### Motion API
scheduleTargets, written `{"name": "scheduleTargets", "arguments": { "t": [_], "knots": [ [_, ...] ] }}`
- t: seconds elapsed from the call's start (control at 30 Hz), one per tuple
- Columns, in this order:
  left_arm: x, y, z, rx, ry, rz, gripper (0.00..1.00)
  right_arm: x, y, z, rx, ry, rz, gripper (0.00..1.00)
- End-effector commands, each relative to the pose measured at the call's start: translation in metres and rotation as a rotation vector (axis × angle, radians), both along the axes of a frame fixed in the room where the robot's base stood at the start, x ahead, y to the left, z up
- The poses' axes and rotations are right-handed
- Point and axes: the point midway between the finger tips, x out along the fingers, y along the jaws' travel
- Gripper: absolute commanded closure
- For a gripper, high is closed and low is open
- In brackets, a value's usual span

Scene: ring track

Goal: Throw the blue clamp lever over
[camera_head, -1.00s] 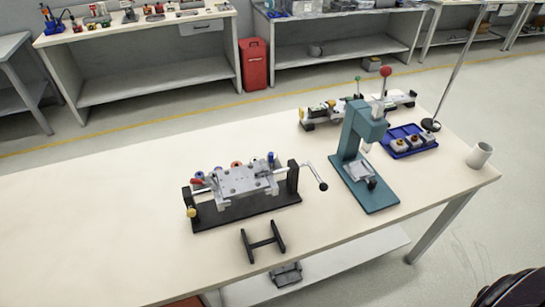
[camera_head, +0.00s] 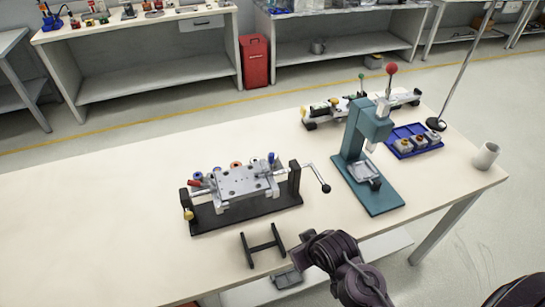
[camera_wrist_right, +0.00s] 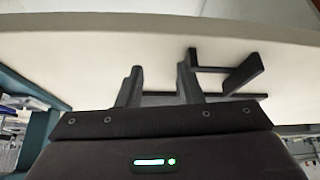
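The blue clamp lever (camera_head: 271,158) is a small blue upright knob at the back right of the clamping fixture (camera_head: 240,182), which has a grey plate on a black base. The exact tilt of the lever is too small to tell. My right arm comes in at the bottom of the head view, with its dark gripper end (camera_head: 308,256) at the table's front edge, well short of the fixture. In the right wrist view my right gripper (camera_wrist_right: 160,75) has its two fingers apart with nothing between them. My left gripper is not in view.
A red lever (camera_head: 195,182), a yellow knob (camera_head: 188,214) and a black crank handle (camera_head: 325,188) sit around the fixture. A black H-shaped stand (camera_head: 263,246) lies in front. A teal press (camera_head: 362,155) and blue tray (camera_head: 413,141) stand right. The table's left is clear.

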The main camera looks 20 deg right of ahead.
Motion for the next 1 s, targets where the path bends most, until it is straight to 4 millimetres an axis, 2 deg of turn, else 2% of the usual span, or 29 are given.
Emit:
{"name": "scheduleTargets", "arguments": {
  "t": [0.03, 0.17, 0.23, 0.27, 0.4, 0.5, 0.6, 0.77, 1.0],
  "knots": [
    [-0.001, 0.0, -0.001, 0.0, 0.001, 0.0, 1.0, 0.015, -0.001, 0.011, 0.011, -0.072, 0.002, 0.67],
    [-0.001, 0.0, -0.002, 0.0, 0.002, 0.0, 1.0, 0.053, -0.001, 0.045, 0.043, -0.286, 0.016, 0.67],
    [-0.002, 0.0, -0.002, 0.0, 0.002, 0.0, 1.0, 0.074, -0.002, 0.07, 0.064, -0.425, 0.029, 0.67],
    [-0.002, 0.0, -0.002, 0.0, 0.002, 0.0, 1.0, 0.081, -0.002, 0.07, 0.076, -0.465, 0.032, 0.67],
    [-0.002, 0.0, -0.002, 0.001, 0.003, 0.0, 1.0, 0.113, 0.0, 0.094, 0.145, -0.71, 0.051, 0.67],
    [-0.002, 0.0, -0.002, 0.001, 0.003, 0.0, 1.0, 0.127, 0.0, 0.112, 0.193, -0.858, 0.058, 0.67],
    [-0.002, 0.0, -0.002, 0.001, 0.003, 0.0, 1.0, 0.132, 0.0, 0.125, 0.227, -0.955, 0.062, 0.67],
    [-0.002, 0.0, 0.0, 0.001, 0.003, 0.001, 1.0, 0.139, 0.001, 0.133, 0.249, -1.015, 0.064, 0.67],
    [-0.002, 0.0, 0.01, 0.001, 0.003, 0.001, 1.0, 0.173, 0.009, 0.136, 0.251, -1.018, 0.064, 0.67]
  ]
}}
